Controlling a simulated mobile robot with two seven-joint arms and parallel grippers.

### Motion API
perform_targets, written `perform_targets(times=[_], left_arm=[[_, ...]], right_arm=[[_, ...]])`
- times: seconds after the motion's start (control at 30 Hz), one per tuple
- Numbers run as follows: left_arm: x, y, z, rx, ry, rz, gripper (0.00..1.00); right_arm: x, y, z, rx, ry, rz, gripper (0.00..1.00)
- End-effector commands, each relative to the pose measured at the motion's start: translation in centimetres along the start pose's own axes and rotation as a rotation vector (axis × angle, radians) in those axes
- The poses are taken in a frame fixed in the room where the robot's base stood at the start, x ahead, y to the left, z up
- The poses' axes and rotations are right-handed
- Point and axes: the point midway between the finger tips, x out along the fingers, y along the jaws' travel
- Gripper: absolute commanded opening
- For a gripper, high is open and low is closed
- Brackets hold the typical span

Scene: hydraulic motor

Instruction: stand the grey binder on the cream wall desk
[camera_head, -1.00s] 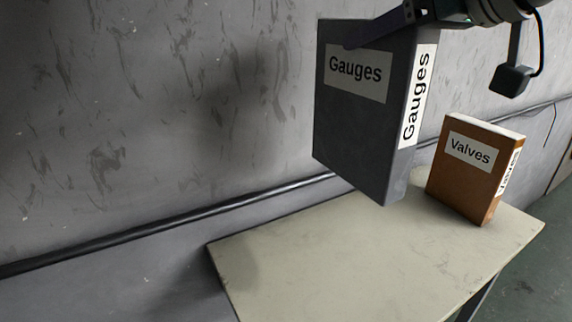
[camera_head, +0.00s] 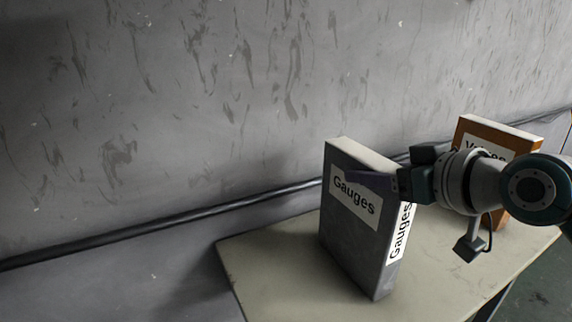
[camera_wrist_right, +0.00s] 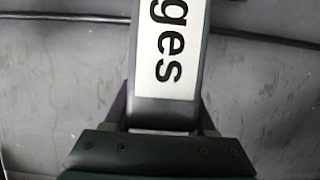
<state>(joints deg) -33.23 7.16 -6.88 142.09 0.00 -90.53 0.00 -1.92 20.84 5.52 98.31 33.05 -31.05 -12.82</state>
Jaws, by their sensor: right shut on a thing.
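The grey binder (camera_head: 350,235) carries white "Gauges" labels on its side and spine. It is upright over the left part of the cream wall desk (camera_head: 275,265), its bottom at or very near the desktop; I cannot tell for sure if it touches. My right gripper (camera_head: 365,183) is shut on the binder near its top, reaching in from the right across the spine. In the right wrist view the binder's spine (camera_wrist_right: 172,50) runs between the two fingers (camera_wrist_right: 163,112). My left gripper is not in view.
An orange-brown binder (camera_head: 480,135) labelled "Valves" stands on the desk to the right, partly hidden behind my right arm. A grey wall with a dark pipe (camera_head: 170,222) runs behind the desk. The desk's front left is bare.

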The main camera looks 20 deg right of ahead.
Motion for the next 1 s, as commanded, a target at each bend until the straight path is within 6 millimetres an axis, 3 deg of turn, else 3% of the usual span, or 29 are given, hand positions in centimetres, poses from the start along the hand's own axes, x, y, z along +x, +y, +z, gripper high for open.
perform_targets(times=[0.37,0.4,0.67,1.0], left_arm=[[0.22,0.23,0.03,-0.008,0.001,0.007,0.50],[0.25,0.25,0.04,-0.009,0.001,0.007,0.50],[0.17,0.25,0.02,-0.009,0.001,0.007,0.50],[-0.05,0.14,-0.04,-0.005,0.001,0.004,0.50]], right_arm=[[0.20,0.05,0.29,-0.001,0.006,0.001,0.00],[0.23,0.03,0.52,-0.001,0.001,0.001,0.57],[0.19,0.03,0.43,-0.001,0.001,0.001,0.86],[-0.23,0.01,0.20,-0.001,0.000,0.000,0.86]])
